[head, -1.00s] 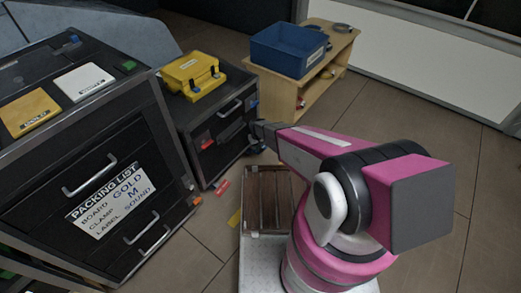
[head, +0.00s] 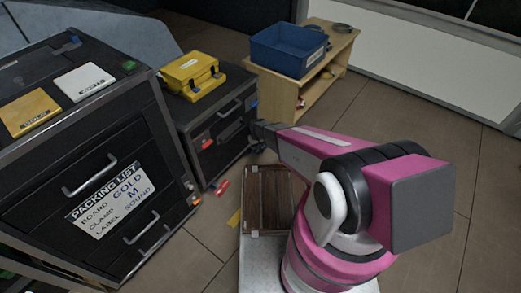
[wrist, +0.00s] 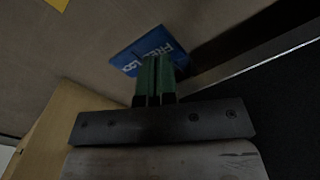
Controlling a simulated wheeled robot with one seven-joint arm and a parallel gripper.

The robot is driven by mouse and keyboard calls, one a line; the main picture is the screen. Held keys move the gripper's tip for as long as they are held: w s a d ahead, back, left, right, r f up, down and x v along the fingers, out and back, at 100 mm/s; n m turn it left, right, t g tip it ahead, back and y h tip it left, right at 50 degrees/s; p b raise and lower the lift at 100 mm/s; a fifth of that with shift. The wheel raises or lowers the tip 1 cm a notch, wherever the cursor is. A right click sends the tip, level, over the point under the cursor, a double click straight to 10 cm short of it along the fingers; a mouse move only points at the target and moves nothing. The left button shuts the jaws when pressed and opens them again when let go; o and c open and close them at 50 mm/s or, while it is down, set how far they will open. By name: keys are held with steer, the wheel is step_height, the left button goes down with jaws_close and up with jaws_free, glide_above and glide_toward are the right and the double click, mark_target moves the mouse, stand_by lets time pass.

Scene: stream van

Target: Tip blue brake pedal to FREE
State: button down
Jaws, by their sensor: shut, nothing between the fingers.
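A blue plate (wrist: 140,48) with white lettering reading FREE and partly hidden further letters shows in the wrist view, just beyond my fingertips. My gripper (wrist: 155,68) has green fingers pressed together with nothing between them. The fingers overlap the plate's lower part in that view; I cannot tell whether they touch it. In the head view my gripper (head: 256,134) is at the right side of the smaller black case, its fingers hard to make out. A small blue patch shows at that case's right edge; I cannot tell if it is the pedal.
The smaller black case (head: 222,150) carries a yellow toolbox (head: 192,76). A larger black cabinet (head: 150,140) with a packing list stands at left. A wooden bench (head: 338,42) holds a blue bin (head: 285,52). A slatted wooden crate (head: 268,190) lies below my arm.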

steer(key=shift+f, duration=1.4)
stand_by(0.8)
steer(key=shift+r, duration=3.5)
steer(key=shift+d+r, duration=0.15)
steer(key=shift+r, duration=0.1)
steer(key=s+d+r+m, duration=0.1)
steer(key=s+d+r, duration=0.5)
steer(key=r, duration=0.6)
steer(key=s+d+r+m, duration=0.2)
steer(key=s+d+r, duration=0.4)
steer(key=r, duration=0.6)
steer(key=s+d+r+m, duration=0.1)
steer(key=s+d+r, duration=0.5)
steer(key=r, duration=0.6)
steer(key=shift+s+d, duration=0.35)
steer(key=shift+d, duration=0.05)
steer(key=shift+r, duration=0.1)
